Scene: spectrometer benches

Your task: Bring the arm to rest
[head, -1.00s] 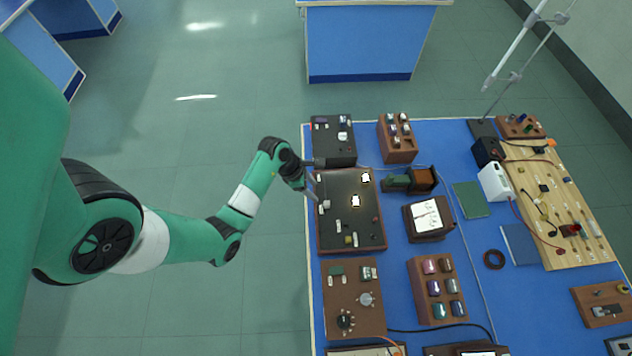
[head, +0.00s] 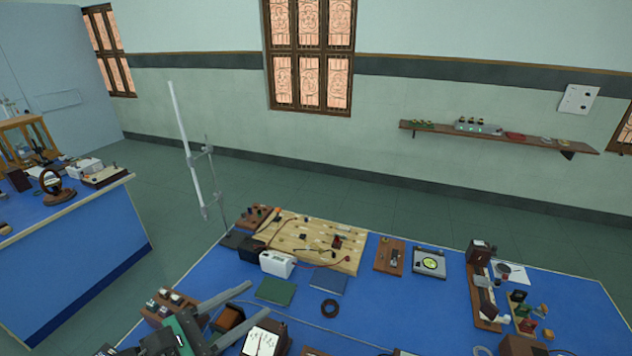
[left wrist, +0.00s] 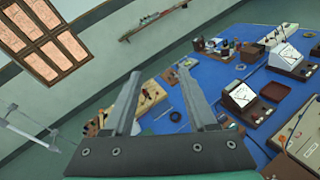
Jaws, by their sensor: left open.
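My left gripper (head: 248,304) comes in at the lower left of the head view. Its two grey fingers are spread apart with nothing between them, and it points across the blue bench (head: 205,275). In the head view it overlaps a brown box (head: 228,319) and sits beside a white-faced meter (head: 263,343). The left wrist view shows the same open fingers (left wrist: 160,74), empty, with the bench beyond them. Most of the left arm is out of frame. My right gripper is not in view.
A retort stand with a white tube (head: 190,155) rises at the bench's far left corner. A wooden circuit board (head: 310,244), green book (head: 276,291) and black ring (head: 329,309) lie ahead. A wall shelf (head: 497,136) and another bench (head: 75,245) stand farther off.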

